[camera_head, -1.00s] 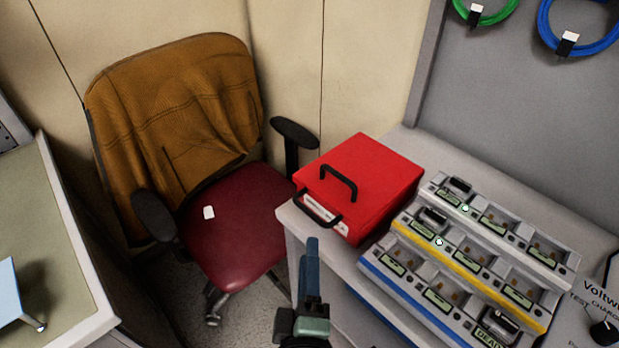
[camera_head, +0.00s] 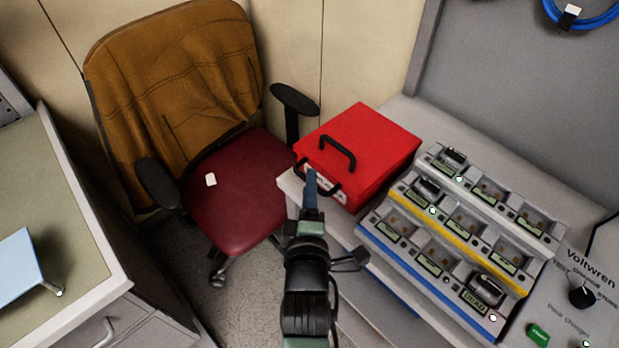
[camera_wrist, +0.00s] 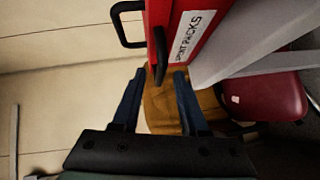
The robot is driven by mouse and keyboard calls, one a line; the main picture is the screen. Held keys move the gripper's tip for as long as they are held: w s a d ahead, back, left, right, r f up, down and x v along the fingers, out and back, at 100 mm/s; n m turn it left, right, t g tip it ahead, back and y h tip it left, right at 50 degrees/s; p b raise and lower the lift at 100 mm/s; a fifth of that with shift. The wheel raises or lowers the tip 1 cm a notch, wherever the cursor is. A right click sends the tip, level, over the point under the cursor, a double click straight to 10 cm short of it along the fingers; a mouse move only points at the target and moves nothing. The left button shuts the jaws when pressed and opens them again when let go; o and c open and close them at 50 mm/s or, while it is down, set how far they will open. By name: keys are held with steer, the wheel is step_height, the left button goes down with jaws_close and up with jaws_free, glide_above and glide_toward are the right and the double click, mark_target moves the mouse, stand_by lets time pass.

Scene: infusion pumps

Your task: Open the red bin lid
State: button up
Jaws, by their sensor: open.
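The red bin (camera_head: 372,160) stands on the left end of the grey bench, its lid shut. One black handle (camera_head: 338,150) is on top of the lid and another black handle (camera_head: 318,186) is on its front side. My gripper (camera_head: 311,180) is at the front handle and partly covers it in the head view. In the wrist view my gripper (camera_wrist: 158,80) has its two blue fingers apart, with the front handle (camera_wrist: 159,55) just ahead, near the gap between the fingertips. The white label (camera_wrist: 188,33) shows on the bin's front. Whether the fingers touch the handle I cannot tell.
A charger rack (camera_head: 460,225) with several bays stands right of the bin. A chair (camera_head: 235,190) with a brown jacket and a white card is left of the bench. A desk (camera_head: 70,215) is at far left. Floor shows between desk and bench.

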steer(key=shift+w+f, duration=0.2)
steer(key=shift+w, duration=0.95)
jaws_close()
stand_by(0.7)
